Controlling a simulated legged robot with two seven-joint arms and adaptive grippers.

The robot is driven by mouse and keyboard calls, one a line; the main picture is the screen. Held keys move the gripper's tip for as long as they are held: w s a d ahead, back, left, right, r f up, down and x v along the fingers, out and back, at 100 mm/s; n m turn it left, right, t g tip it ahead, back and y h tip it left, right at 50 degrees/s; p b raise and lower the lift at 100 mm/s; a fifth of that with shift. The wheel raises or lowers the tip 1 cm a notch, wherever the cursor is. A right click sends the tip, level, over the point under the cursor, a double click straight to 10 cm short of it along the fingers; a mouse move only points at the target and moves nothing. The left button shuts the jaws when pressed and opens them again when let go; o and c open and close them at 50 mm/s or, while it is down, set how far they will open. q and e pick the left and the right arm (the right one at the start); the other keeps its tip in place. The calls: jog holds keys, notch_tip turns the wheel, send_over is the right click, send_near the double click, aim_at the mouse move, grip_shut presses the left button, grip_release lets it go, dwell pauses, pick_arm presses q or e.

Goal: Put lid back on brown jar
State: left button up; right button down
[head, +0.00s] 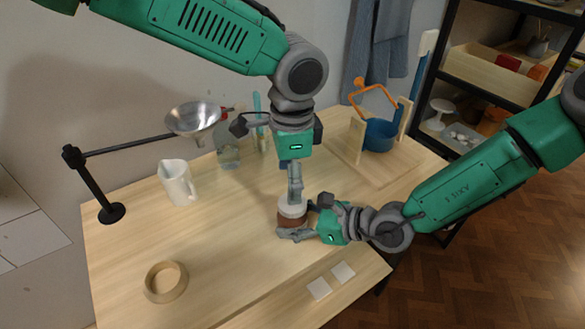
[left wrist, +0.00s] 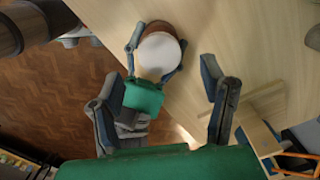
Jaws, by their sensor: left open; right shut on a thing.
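The brown jar (head: 291,222) stands upright at the middle of the table, with the white lid (head: 292,206) on its mouth. In the left wrist view the lid (left wrist: 160,53) shows as a white disc, with the brown jar (left wrist: 158,27) visible along its far edge. My right gripper (head: 298,228) is shut on the jar from the right side; its fingers also flank the jar in the left wrist view. My left gripper (head: 295,187) is open, pointing down just above the lid. Whether its fingers touch the lid cannot be told.
A wooden ring (head: 166,282) lies at front left and white tiles (head: 319,289) at front right. A white pitcher (head: 178,183), a glass bottle (head: 228,153) and a metal funnel (head: 193,118) on a black stand are behind left. A blue pot (head: 380,134) is behind right. The table left of the jar is clear.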

aim_at(292, 216)
pick_arm(q)
jog(key=n, duration=0.7)
jog(key=shift+r, duration=0.2)
jog(key=n, duration=0.6)
jog(key=shift+d+r+n, duration=0.1)
jog(key=shift+r+n, duration=0.1)
jog(key=shift+n, duration=0.2)
jog(key=n, duration=0.6)
jog(key=shift+r+n, duration=0.2)
jog(key=shift+n, duration=0.1)
jog(key=n, duration=0.6)
jog(key=shift+d+r+n, duration=0.15)
jog(key=shift+r+n, duration=0.05)
jog(key=shift+n, duration=0.1)
jog(key=shift+f, duration=4)
